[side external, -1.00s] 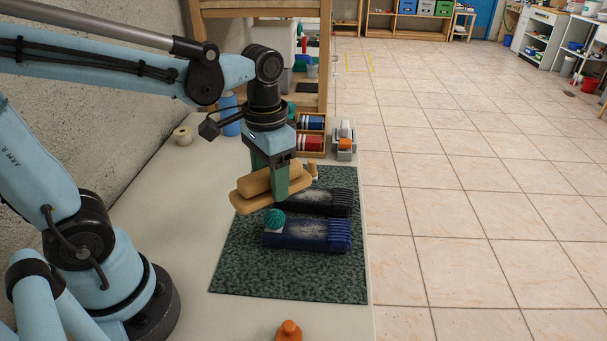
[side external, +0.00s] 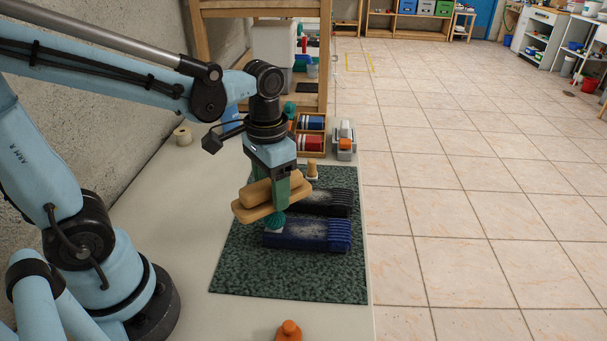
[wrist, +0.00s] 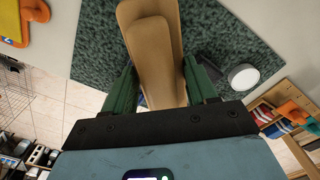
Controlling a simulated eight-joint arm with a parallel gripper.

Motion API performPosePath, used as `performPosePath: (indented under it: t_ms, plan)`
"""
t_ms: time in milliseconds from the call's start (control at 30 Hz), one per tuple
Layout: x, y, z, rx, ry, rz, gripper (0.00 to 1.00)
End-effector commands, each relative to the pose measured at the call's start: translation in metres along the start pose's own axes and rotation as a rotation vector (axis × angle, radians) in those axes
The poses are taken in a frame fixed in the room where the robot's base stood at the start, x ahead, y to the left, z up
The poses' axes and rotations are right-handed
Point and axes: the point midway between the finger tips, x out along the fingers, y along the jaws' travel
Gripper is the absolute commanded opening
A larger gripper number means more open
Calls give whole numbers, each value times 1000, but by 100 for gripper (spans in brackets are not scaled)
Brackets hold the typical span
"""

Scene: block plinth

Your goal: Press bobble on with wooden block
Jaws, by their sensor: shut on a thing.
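My gripper (side external: 282,192) is shut on the wooden block (side external: 252,208), a tan board with a thick rounded grip on top. In the wrist view, the block (wrist: 153,50) sits between my green fingers (wrist: 160,88). The teal ribbed bobble (side external: 275,219) sits at the left end of a dark blue knitted piece (side external: 310,235). The block is right over the bobble, with its underside close to the top of it; I cannot tell whether they touch. The bobble is hidden in the wrist view.
A black knitted piece (side external: 335,203) lies behind the blue one on a dark green mat (side external: 290,280). A spool tray (side external: 311,143) and grey device (side external: 345,142) stand behind. An orange object (side external: 288,331) is at the front.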

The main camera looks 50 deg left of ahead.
Motion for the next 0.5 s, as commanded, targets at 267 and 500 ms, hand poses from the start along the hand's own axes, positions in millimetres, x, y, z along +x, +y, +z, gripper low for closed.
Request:
performPosePath:
  t_ms: [267,500]
  plan:
    - [6,0,0,0,0,0,33]
    - [12,0,0,0,0,0,33]
